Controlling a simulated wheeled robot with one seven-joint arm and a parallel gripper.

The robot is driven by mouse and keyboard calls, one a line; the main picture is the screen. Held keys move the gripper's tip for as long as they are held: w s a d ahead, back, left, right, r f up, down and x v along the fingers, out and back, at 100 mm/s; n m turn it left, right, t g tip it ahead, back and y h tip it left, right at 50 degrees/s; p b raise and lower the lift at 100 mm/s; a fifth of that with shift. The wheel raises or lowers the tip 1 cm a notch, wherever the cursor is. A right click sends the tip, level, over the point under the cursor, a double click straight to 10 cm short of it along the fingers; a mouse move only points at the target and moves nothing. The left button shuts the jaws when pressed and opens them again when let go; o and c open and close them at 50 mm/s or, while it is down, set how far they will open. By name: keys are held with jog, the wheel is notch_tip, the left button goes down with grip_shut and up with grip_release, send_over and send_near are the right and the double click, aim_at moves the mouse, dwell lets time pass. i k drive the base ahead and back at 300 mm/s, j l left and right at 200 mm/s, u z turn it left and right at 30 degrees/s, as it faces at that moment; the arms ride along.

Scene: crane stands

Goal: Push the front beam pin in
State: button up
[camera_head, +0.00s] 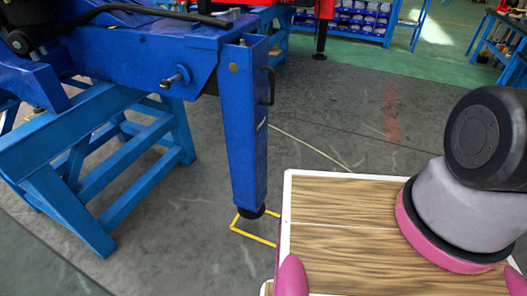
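A silver pin (175,78) sticks out from the side face of the blue beam (120,55), left of the upright blue leg (245,130). A length of its shaft shows outside the beam. I cannot tell how deep it sits inside. A smaller pin (243,42) stands on top of the leg, and a black handle (270,86) is on the leg's right side. My gripper is out of view. Only part of my arm shows at the right edge, well apart from the pin.
A light-blue trestle stand (75,150) is under the beam at left. The leg's black foot (249,211) is within a yellow floor marking (250,238). My wood-topped base fills the lower right. Grey floor (340,110) behind the leg is clear. Blue shelving stands far back.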

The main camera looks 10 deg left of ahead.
aim_at(165, 85)
jog(key=u, duration=1.75)
